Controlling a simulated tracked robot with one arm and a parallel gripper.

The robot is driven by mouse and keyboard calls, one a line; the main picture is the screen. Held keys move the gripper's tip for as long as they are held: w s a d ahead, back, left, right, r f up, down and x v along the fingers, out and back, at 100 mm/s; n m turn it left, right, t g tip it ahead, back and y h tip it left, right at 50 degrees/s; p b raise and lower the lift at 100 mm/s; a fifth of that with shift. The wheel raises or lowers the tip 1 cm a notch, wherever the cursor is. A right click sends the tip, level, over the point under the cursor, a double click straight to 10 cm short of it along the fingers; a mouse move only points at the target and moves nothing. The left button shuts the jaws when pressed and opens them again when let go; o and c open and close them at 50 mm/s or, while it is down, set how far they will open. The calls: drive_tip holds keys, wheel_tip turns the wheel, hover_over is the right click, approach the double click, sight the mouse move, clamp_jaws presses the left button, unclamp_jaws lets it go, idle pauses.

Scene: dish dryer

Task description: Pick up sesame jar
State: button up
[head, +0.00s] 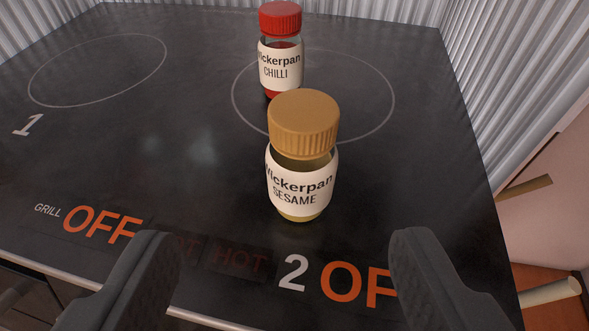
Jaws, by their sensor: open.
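The sesame jar (302,192) stands upright on the black cooktop (180,185), near its front edge. Nothing hides the jar.
A red-lidded chilli jar (281,65) stands behind the sesame jar, inside the right ring marking. Corrugated metal walls (520,80) border the cooktop at the back and right. The cooktop's left side is clear. Light-coloured rods (548,292) show at the lower right.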

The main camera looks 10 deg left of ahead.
sight(296, 170)
drive_tip(key=shift+w+f+p, duration=0.25)
drive_tip(key=shift+w+p, duration=0.25)
drive_tip(key=shift+w, duration=0.15)
drive_tip(key=x, duration=0.4)
drive_tip(key=shift+w+f, duration=0.25)
drive_tip(key=shift+w, duration=0.05)
drive_tip(key=shift+w+a+f+b, duration=0.15)
drive_tip(key=shift+w+b, duration=0.15)
drive_tip(key=shift+w, duration=0.2)
drive_tip(key=shift+w+f, duration=0.25)
drive_tip(key=shift+w, duration=0.25)
drive_tip(key=shift+d+b+x, duration=0.1)
drive_tip(key=shift+b+x, duration=0.1)
drive_tip(key=shift+x, duration=0.85)
drive_tip(key=shift+d+b+x, duration=0.15)
drive_tip(key=shift+b+x, duration=0.05)
drive_tip(key=shift+x, duration=0.9)
drive_tip(key=c, duration=1.1)
